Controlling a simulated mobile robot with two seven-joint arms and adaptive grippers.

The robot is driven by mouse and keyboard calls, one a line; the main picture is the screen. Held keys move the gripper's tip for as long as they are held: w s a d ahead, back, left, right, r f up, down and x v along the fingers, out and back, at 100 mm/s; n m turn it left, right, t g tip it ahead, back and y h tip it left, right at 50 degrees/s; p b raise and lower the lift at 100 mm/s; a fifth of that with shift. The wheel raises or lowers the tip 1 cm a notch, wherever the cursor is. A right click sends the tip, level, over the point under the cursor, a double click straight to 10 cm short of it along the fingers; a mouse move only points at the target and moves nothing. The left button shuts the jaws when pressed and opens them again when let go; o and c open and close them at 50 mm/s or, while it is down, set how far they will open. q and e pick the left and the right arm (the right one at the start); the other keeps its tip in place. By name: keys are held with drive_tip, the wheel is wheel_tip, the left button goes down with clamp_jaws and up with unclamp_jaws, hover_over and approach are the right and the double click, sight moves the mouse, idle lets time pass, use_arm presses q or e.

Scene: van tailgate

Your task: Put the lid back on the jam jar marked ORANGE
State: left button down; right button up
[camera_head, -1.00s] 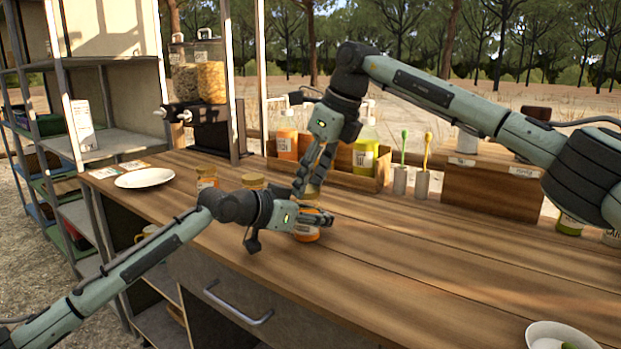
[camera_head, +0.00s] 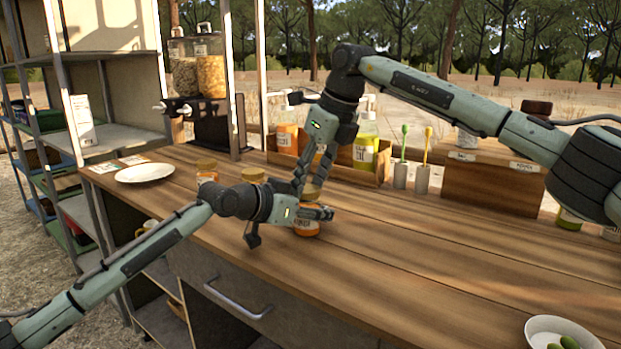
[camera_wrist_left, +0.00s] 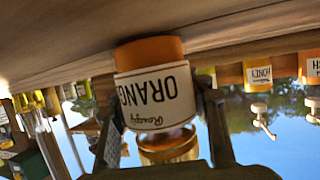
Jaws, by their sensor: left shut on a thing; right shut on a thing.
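The jam jar marked ORANGE (camera_head: 306,228) stands on the wooden counter. In the left wrist view, which is upside down, the jar (camera_wrist_left: 155,92) sits between my left fingers with its label readable. My left gripper (camera_head: 318,213) is shut on the jar from the side. My right gripper (camera_head: 306,182) points down over the jar and is shut on the gold lid (camera_head: 311,191). The lid (camera_wrist_left: 168,147) is at the jar's mouth end in the left wrist view. Whether it touches the rim or hovers just above, I cannot tell.
A white plate (camera_head: 145,173) lies at the left, a bowl (camera_head: 545,328) at the front right. A wooden crate (camera_head: 360,175) with bottles stands behind.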

drive_tip(key=shift+s+m+t, duration=0.1)
drive_tip(key=shift+m+t, duration=0.3)
drive_tip(key=shift+m, duration=0.5)
drive_tip(key=shift+a, duration=0.1)
drive_tip(key=o, duration=0.7)
drive_tip(key=shift+r, duration=0.15)
wheel_tip(320, 180, up, 4)
drive_tip(key=shift+r, duration=0.15)
drive_tip(key=o, duration=0.6)
